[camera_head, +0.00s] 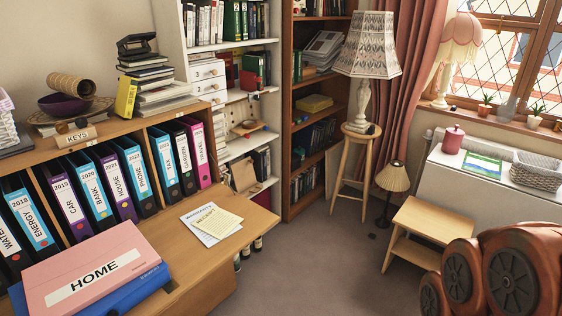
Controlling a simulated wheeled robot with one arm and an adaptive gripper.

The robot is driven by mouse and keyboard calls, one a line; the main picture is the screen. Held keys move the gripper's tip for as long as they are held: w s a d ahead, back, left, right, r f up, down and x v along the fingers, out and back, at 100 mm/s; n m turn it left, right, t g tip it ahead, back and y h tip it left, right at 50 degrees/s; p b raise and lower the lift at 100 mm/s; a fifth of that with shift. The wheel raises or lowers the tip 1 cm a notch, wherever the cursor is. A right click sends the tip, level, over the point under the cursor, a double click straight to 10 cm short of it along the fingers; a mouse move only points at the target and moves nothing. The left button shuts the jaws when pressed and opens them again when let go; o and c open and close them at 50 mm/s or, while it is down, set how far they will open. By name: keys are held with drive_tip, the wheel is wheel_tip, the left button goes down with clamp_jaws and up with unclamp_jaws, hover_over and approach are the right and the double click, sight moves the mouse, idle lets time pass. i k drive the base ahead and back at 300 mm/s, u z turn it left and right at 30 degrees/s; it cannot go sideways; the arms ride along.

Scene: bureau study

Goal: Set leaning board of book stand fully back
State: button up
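I cannot make out a book stand for certain. A small light-wood piece (249,127) with a flat base and a raised part stands on a middle shelf of the white bookcase. It may be the book stand, but it is too small to tell how far its board leans. My gripper is not in view. Rounded reddish links of my arm (508,262) show at the lower right, far from the bookcase.
A wooden desk (205,282) with binders, folders and papers fills the left. A stool with a lamp (361,131), a low wooden step (424,222) and a white table (450,190) stand to the right. Carpet (305,265) is clear in the middle.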

sight(244, 173)
drive_tip(key=z, duration=0.35)
drive_tip(key=i, duration=2.85)
drive_tip(key=u, duration=2.9)
drive_tip(key=i, duration=0.55)
drive_tip(key=z, duration=0.1)
